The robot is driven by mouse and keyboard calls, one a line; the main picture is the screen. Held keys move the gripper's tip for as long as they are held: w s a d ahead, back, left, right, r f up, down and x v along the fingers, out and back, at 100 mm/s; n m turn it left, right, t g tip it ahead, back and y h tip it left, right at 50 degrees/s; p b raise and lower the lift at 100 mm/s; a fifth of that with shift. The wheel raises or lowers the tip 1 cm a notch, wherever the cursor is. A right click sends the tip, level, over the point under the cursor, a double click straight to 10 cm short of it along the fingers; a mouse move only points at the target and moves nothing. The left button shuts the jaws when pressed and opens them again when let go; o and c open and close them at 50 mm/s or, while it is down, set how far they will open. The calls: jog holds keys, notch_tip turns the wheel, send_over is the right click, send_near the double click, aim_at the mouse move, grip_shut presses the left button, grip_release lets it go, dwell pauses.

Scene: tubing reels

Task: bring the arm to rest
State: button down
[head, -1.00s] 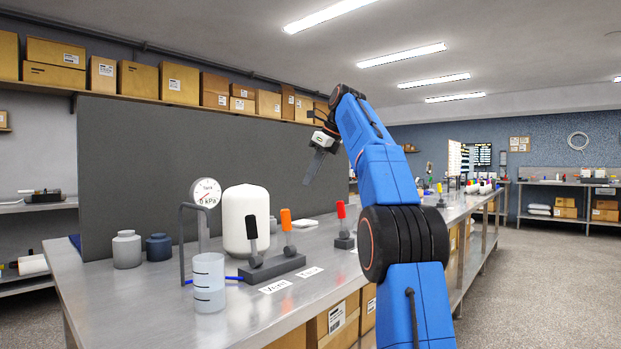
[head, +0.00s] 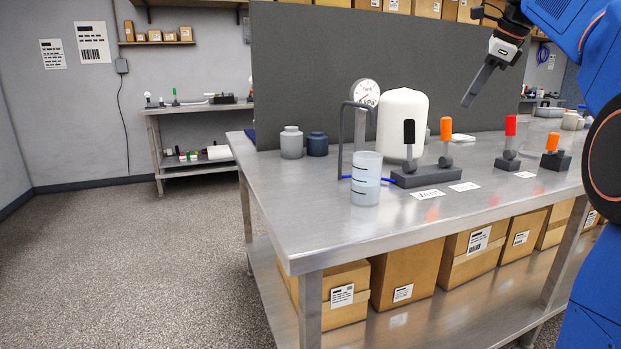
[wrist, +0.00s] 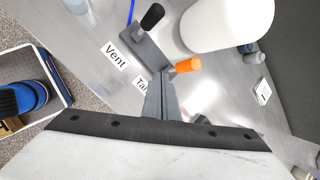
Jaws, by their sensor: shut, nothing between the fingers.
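My arm (head: 560,20) is raised at the upper right of the head view. My gripper (head: 475,90) points down and to the left above the bench, apart from everything on it. Its fingers are together with nothing between them; in the wrist view the shut fingers (wrist: 161,92) stand in front of the valve block. The steel bench (head: 310,235) lies below. A grey block (head: 430,178) on it carries a black-handled lever (head: 409,132) and an orange-handled lever (head: 447,128), both upright.
A white tank (head: 403,112), a gauge (head: 366,93) and a clear beaker (head: 366,180) stand near the block. A red-handled valve (head: 511,126) and another orange-handled one (head: 552,142) stand to the right. A dark panel (head: 310,60) rises behind. The floor at left (head: 130,260) is clear.

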jog(key=s+a+f+n+h, duration=0.1)
jog(key=s+a+f+n, duration=0.45)
jog(key=s+f, duration=0.4)
jog(key=s+a+f+n, duration=0.4)
jog(key=s+f+n, duration=0.3)
jog(key=s+f, duration=0.3)
jog(key=s+a+f+n+h, duration=0.1)
jog(key=s+a+f+n, duration=0.1)
jog(key=s+f+n, duration=0.9)
jog(key=s+f, duration=0.8)
jog(key=f, duration=0.3)
jog(key=shift+s+a+f, duration=0.15)
jog(key=shift+f, duration=0.05)
